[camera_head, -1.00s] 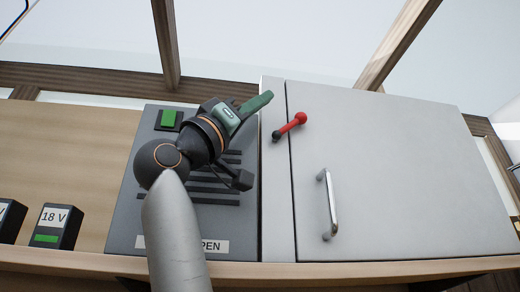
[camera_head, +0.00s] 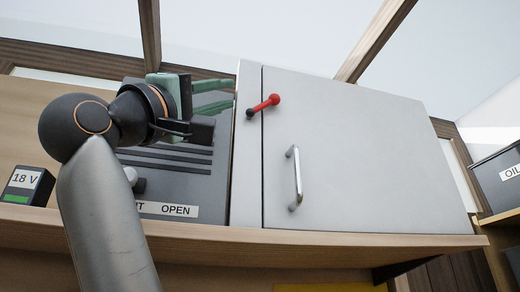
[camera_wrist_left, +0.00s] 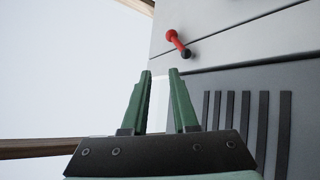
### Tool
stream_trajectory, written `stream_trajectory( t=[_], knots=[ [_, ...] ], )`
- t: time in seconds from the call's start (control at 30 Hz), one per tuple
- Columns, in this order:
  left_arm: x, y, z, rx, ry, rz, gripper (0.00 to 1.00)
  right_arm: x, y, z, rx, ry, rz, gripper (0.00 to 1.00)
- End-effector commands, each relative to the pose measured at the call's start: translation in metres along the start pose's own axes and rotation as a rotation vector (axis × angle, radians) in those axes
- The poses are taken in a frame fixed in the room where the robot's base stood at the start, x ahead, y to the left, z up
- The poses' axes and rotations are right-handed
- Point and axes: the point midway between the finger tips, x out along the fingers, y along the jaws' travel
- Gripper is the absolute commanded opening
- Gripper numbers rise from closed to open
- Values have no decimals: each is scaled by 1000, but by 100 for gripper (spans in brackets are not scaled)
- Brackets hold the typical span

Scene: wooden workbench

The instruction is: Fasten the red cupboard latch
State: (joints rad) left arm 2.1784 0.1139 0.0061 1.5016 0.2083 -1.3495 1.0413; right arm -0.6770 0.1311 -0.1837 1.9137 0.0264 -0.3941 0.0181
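The red latch (camera_head: 265,104) is a short bar on the upper left of the grey cupboard door (camera_head: 350,150). Its red knob lies over the door and its black end lies at the narrow frame strip, so it slants across the seam. The door looks shut. It also shows in the left wrist view as a red bar (camera_wrist_left: 176,42) beyond the fingertips. My left gripper (camera_head: 232,95) is left of the latch, its green fingers pointing right, parted and empty. In the left wrist view the gripper (camera_wrist_left: 160,72) has a clear gap between the tips. My right gripper is not in view.
A metal door handle (camera_head: 296,178) stands out below the latch. A grey slotted panel (camera_head: 170,165) with an OPEN label is behind my left arm. An 18 V box (camera_head: 27,185) sits left, a dark OIL bin (camera_head: 498,180) right.

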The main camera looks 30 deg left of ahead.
Motion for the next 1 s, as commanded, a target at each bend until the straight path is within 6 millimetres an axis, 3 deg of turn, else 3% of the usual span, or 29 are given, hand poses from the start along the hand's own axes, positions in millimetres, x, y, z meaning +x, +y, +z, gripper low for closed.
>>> stream_trajectory(
  t=[0.3, 0.57, 0.77, 1.0],
  knots=[
    [-16, -8, 32, -606, 112, -84, 27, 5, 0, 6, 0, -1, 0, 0],
    [-18, -9, 36, -782, 159, -91, 27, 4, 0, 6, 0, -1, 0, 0],
    [10, -12, 33, -783, 160, -95, 27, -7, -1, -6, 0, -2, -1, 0],
    [60, -19, 26, -781, 160, -95, 27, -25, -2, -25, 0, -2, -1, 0]
  ],
)
